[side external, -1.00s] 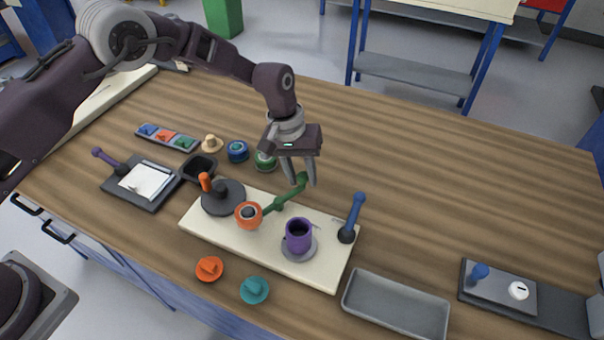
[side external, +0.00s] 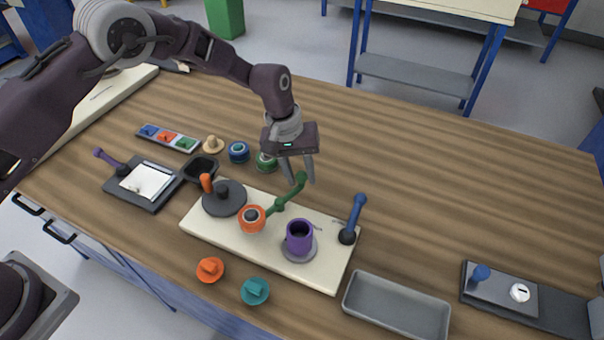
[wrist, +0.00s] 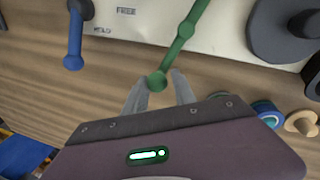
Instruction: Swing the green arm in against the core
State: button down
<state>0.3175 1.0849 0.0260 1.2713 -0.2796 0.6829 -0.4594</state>
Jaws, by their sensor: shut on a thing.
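The green arm (side external: 287,200) is pivoted on the cream board (side external: 215,238). An orange roller (side external: 251,219) with a dark centre sits at its near end. My gripper (side external: 306,182) is shut on the round knob at its far end; in the wrist view the fingers flank the green knob (wrist: 157,82). A purple cup-shaped piece (side external: 299,236) stands on a grey disc, right of the roller and apart from it. A dark round plate (side external: 224,202) with a hub and an orange handle (side external: 206,182) lies left of the roller. I cannot tell which piece is the core.
A grey tray (side external: 396,305) lies front right. Orange (side external: 209,269) and teal (side external: 255,291) knobbed pieces lie in front. The table behind right is clear.

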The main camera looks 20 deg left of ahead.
jog(key=shift+a+n, duration=1)
jog(key=shift+n, duration=0.6)
jog(key=shift+s+a+n+t+y, duration=0.15)
jog(key=shift+a+n+t, duration=0.1)
jog(key=shift+a+n, duration=0.5)
jog(key=shift+s+a+n+t+y, duration=0.15)
jog(key=shift+a+n+t, duration=0.15)
jog(key=shift+n, duration=0.75)
jog(key=shift+a, duration=0.1)
jog(key=c, duration=1.3)
grip_release()
jog(key=shift+o, duration=0.8)
jog(key=shift+a, duration=0.1)
jog(key=shift+w+r, duration=0.1)
jog(key=v, duration=0.6)
jog(key=shift+r, duration=0.4)
